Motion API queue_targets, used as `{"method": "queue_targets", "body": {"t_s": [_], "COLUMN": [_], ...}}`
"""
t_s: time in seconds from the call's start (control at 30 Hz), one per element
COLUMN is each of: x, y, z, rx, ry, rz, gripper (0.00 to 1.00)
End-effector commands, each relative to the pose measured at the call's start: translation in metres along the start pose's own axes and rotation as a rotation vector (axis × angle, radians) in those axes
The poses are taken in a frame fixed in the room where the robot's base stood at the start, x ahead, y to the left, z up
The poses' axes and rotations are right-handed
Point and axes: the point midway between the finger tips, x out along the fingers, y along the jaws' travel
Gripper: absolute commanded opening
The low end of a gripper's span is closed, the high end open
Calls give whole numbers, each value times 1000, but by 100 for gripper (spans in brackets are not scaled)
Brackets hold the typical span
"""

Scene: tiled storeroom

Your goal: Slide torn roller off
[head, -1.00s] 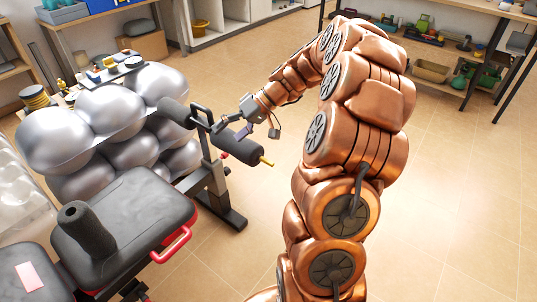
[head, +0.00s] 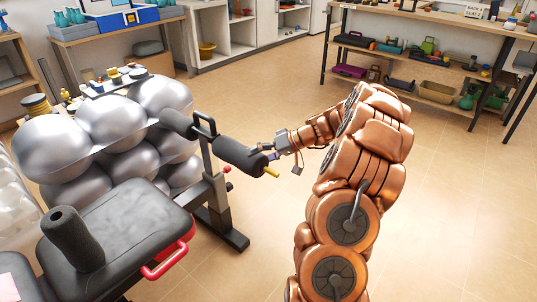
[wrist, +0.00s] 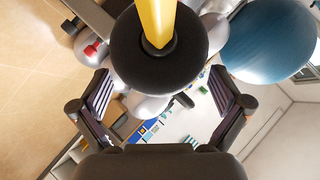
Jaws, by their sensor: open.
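A black foam roller (head: 238,155) sits on the bench machine's crossbar, right of the upright post (head: 214,190). A yellow rod end (head: 271,172) sticks out of its outer end. My gripper (head: 268,150) is open at that outer end. In the wrist view the roller's round end (wrist: 158,75) lies between the spread fingers, and the yellow rod (wrist: 156,18) crosses the top. I cannot tell whether the fingers touch the foam. A matching roller (head: 178,122) is left of the post. Another roller (head: 74,238) stands upright on the bench pad. No tear can be made out.
Silver balls (head: 112,120) are stacked behind the bench. The black pad (head: 140,225) has a red handle (head: 168,262) at its edge. A shelf table (head: 430,90) with bins stands at the back right.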

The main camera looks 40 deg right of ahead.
Motion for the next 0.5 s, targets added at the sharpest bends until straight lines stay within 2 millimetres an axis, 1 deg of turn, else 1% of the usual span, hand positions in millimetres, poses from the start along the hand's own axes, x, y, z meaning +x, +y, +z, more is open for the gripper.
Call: {"method": "queue_targets", "body": {"t_s": [0.03, 0.2, 0.3, 0.5], "x": [8, 22, 26, 28], "y": [1, 0, 0, 0], "z": [1, 0, 0, 0], "rx": [1, 0, -1, -1], "ry": [-1, 0, 0, 0], "rz": [-1, -2, -1, 0], "gripper": [100, 100, 100, 100]}}
